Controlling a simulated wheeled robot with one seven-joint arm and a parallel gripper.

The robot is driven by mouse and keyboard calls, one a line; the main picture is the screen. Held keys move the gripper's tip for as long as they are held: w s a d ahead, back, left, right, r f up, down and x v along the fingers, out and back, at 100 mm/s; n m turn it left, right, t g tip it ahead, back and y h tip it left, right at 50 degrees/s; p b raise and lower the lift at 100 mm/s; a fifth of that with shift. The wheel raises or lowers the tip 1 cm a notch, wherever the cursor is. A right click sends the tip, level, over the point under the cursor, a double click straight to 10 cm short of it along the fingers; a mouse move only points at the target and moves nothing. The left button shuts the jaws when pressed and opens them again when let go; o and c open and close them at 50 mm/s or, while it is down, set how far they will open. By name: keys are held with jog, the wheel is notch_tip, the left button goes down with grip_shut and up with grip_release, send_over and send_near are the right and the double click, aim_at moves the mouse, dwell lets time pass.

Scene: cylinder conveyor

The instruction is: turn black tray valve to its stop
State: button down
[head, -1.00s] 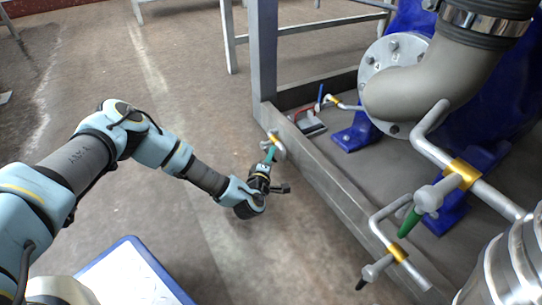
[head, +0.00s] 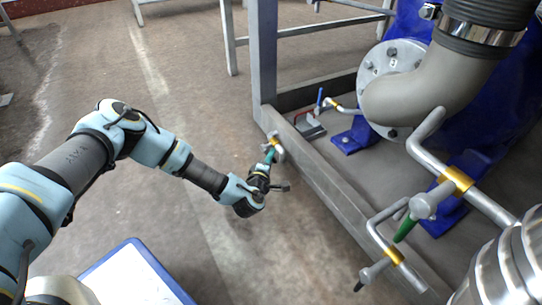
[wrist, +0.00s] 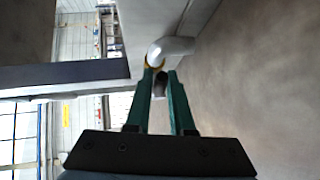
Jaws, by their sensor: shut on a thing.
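The valve (head: 275,139) my gripper is at sits on the side of the grey metal tray frame, with a pale body and a brass-coloured collar. My gripper (head: 270,155) has teal fingers and reaches it from the near left side. In the wrist view, my gripper (wrist: 160,82) is shut on a dark handle (wrist: 161,86), below the pale rounded valve body (wrist: 172,48). The fingers hide much of the handle, and its turn angle is hard to judge. Another black-handled valve (head: 377,269) stands at lower right, apart from my gripper.
A green-handled valve (head: 424,206) and a blue-handled valve (head: 322,101) stand on other pipes. A large grey elbow pipe (head: 420,95) bends down at the right. The metal frame edge (head: 340,195) runs beside my gripper. The floor at left is open.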

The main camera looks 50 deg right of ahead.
jog(key=r+n+g+p, duration=0.1)
jog(key=p, duration=0.1)
jog(key=r+y+p, duration=0.1)
jog(key=p, duration=0.1)
jog(key=shift+w+r+n+g+y, duration=0.2)
jog(key=shift+w+n+g+y, duration=0.1)
jog(key=shift+n+g, duration=0.1)
jog(key=p, duration=0.1)
jog(key=r+n+g+y+p, duration=0.1)
jog(key=p, duration=0.1)
jog(key=shift+w+d+g, duration=0.2)
jog(key=shift+w+g, duration=0.05)
jog(key=shift+g, duration=0.05)
jog(key=shift+w+d+r+n+g+y+p, duration=0.2)
jog(key=shift+w+r+n+g+y+p, duration=0.3)
jog(key=shift+n+g+y+p, duration=0.35)
jog(key=w+n+g+p, duration=0.1)
jog(key=r+g+y+p, duration=0.1)
jog(key=g, duration=0.1)
jog(key=shift+w+d+n, duration=0.35)
jog(key=shift+w+d+n+g+y+b, duration=0.2)
jog(key=shift+w+n+g+y, duration=0.25)
jog(key=shift+g, duration=0.35)
jog(key=shift+w+d+n+g+y+b, duration=0.2)
jog(key=shift+w+n+g+y, duration=0.2)
jog(key=shift+g, duration=0.35)
jog(key=shift+w, duration=0.15)
jog(key=c, duration=0.8)
grip_release()
